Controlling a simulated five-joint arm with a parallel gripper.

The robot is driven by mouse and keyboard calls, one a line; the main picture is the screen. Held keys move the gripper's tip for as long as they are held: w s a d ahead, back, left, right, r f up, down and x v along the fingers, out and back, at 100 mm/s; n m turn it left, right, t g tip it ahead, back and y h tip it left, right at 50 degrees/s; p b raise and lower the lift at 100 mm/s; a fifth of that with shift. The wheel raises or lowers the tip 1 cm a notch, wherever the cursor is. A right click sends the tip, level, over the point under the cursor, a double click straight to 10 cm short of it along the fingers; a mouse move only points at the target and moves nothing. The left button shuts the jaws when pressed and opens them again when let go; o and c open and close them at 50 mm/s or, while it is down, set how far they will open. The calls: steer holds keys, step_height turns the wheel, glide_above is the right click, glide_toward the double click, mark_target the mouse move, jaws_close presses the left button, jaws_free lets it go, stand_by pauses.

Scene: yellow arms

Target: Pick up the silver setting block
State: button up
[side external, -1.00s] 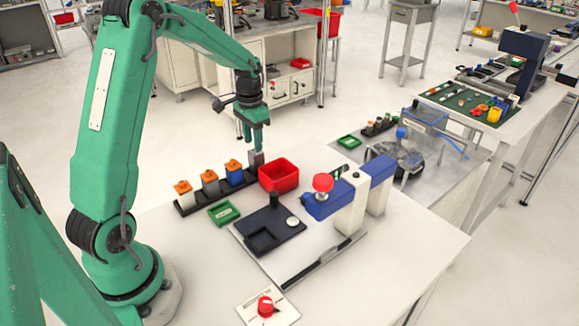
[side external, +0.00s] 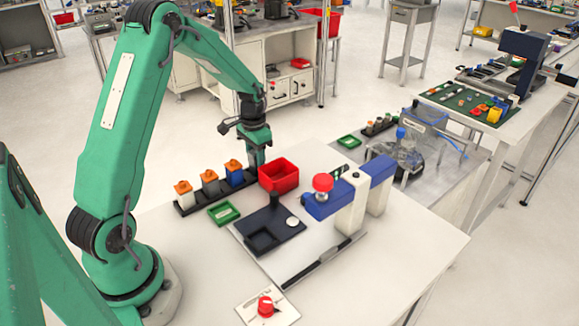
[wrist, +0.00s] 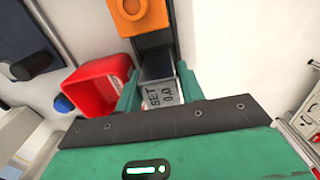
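The silver setting block (wrist: 160,95) shows in the wrist view, with its face marked "SET 0.0". It sits at the end of a dark rack (side external: 203,199). My gripper (wrist: 158,92) has one green finger on each side of the block. The fingers are apart, and I cannot clearly see either one pressing on it. In the side view my gripper (side external: 258,158) is down at the right end of the rack and hides most of the block.
A red bin (side external: 279,176) stands close beside my gripper. Orange-topped blocks, including a blue one (side external: 234,176), stand along the rack. A green tray (side external: 224,212), a dark fixture plate (side external: 268,230) and a blue-and-white device (side external: 350,200) are nearer the front.

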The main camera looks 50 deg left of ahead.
mark_target(255, 151)
steer(key=shift+f, duration=0.7)
steer(key=c, duration=0.8)
steer(key=shift+r, duration=0.1)
steer(key=shift+r, duration=5)
